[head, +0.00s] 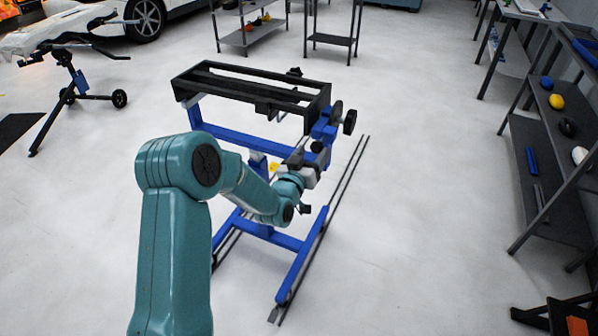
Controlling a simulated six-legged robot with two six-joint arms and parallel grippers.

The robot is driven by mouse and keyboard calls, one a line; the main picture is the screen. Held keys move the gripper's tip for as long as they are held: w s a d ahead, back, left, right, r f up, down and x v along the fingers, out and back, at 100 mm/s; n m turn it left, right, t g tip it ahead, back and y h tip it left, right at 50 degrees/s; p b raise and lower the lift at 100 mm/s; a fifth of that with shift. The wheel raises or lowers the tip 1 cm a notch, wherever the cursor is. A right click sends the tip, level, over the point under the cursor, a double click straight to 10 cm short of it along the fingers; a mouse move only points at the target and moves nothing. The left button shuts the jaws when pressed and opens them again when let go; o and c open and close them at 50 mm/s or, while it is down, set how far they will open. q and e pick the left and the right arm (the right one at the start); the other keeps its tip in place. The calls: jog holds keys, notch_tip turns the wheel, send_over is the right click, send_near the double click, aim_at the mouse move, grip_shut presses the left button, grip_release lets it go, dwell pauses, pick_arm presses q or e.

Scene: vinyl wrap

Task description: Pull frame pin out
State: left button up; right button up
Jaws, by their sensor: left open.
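A stand with a blue frame (245,137) and a black rectangular top (190,88) stands on the floor in the middle of the view. At its right end is a blue bracket with black round knobs (350,121). I cannot tell for sure which part is the frame pin. My left arm reaches in from the lower left, and my left gripper (314,153) is open just below the bracket. It is small and partly hidden by its own wrist, so I cannot tell whether it touches the stand. My right gripper is not in view.
Two floor rails (345,184) run beneath the stand. Shelves (545,190) with small coloured items line the right side. A bike-like stand (75,90) and a white car are at the upper left. The floor right of the stand is clear.

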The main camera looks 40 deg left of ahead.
pick_arm(q)
jog(key=p+v, duration=0.2)
jog(key=v, duration=1.3)
jog(key=shift+s, duration=0.3)
jog(key=shift+w+a, duration=0.1)
